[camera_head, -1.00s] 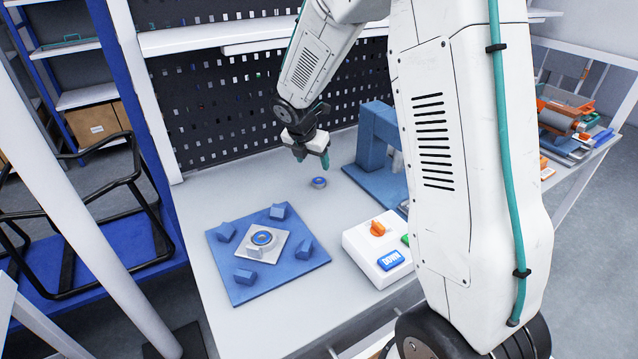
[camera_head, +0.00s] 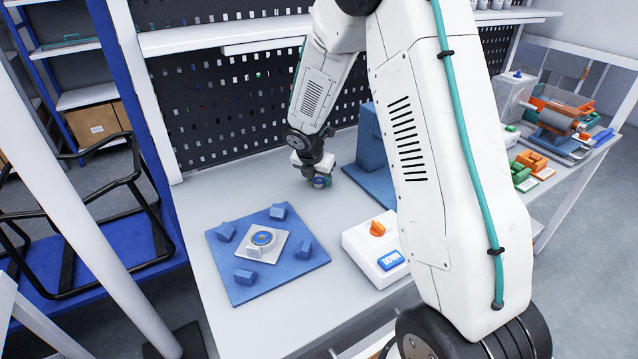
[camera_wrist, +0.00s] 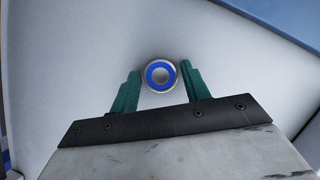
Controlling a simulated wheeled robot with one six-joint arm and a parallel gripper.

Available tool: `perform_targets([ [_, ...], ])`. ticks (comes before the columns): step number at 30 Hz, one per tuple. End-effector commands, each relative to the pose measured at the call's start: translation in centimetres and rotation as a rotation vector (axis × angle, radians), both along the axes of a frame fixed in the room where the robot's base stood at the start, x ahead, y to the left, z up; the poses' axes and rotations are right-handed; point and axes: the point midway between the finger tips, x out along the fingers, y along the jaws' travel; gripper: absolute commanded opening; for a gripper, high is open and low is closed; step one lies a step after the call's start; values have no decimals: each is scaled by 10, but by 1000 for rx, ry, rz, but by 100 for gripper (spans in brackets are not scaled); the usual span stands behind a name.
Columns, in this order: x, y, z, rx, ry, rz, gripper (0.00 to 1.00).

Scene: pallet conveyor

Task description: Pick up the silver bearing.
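The silver bearing (camera_wrist: 160,75) is a small ring with a blue band and a grey centre. It lies on the white tabletop and also shows in the head view (camera_head: 320,182), partly covered by my gripper. In the wrist view my gripper (camera_wrist: 160,82) is open, with one teal finger on each side of the bearing. A small gap shows between the bearing and each finger. In the head view my gripper (camera_head: 313,180) is low, right at the bearing.
A blue press-like stand (camera_head: 371,140) is close on the right. A white button box (camera_head: 365,243) is in front. The table between is clear.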

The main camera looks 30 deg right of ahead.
Motion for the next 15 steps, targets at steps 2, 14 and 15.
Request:
perform_targets([
  [2,0,0,0,0,0,0,24],
  [14,0,0,2,0,0,-1,14],
  [15,0,0,4,0,-1,-2,14],
])
